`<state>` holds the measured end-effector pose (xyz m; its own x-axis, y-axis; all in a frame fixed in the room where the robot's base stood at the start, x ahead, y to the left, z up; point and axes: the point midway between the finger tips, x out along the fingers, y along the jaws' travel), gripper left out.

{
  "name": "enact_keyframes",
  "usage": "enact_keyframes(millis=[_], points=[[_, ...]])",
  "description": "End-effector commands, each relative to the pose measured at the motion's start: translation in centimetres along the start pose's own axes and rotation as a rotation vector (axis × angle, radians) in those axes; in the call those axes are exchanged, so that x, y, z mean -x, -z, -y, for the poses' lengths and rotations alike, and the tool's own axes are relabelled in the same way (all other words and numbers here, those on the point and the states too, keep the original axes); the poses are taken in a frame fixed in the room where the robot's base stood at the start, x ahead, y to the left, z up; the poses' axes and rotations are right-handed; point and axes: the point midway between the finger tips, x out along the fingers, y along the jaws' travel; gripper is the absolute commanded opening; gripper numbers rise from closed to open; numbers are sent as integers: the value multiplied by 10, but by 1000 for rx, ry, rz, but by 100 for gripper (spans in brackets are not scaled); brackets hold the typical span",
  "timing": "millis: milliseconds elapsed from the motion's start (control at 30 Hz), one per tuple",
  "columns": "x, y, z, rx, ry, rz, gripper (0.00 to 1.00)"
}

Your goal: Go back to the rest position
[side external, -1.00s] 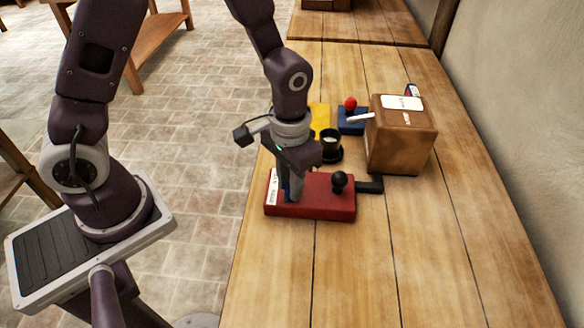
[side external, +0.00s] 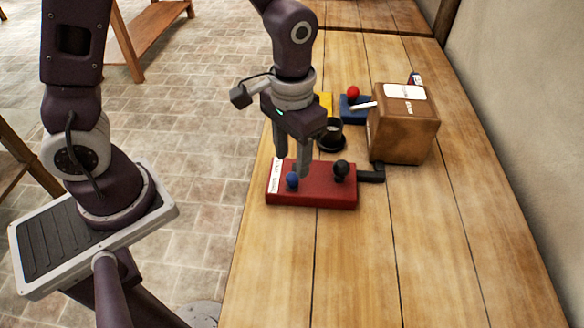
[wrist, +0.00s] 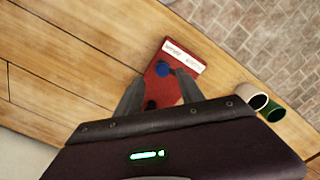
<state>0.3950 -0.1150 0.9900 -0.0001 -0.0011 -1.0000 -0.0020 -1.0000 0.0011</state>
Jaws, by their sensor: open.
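My gripper (side external: 291,168) is open and empty. Its fingers are a little above the red box (side external: 318,195) on the wooden table. The red box has a blue knob (side external: 292,181), a black knob (side external: 341,168) and a white label strip along its left end. In the wrist view the blue knob (wrist: 162,69) and the red box (wrist: 185,85) show beyond and between my fingers (wrist: 158,88), with clear space around the knob.
A black cup (side external: 331,133) stands behind the red box. A brown box (side external: 404,135) with a white label is at right. A blue block with a red ball (side external: 353,92) and a yellow item (side external: 326,102) are farther back. The near table (side external: 400,260) is bare.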

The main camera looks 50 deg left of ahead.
Motion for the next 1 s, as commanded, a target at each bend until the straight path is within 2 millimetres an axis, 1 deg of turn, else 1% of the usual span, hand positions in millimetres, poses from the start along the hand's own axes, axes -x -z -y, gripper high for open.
enact_keyframes(millis=[33, 133, 433, 467, 500, 567, 600, 667, 700, 767, 800, 900, 1000], points=[[8, 1, 0, 0, -1, -4, 45], [18, 0, 0, 0, 0, -1, 45], [21, 0, 0, 0, -1, -1, 45], [24, -1, 1, 1, -3, -8, 45], [34, -3, 4, 3, -7, -25, 45], [58, -9, 12, 4, -19, -74, 45], [78, -17, 19, 6, -26, -117, 45], [109, -36, 31, 7, -34, -189, 45], [125, -50, 39, 6, -36, -237, 45], [145, -72, 48, 6, -34, -306, 45], [154, -87, 54, 6, -30, -347, 45], [165, -116, 63, 4, -15, -428, 45], [168, -133, 67, 4, -3, -475, 45]])
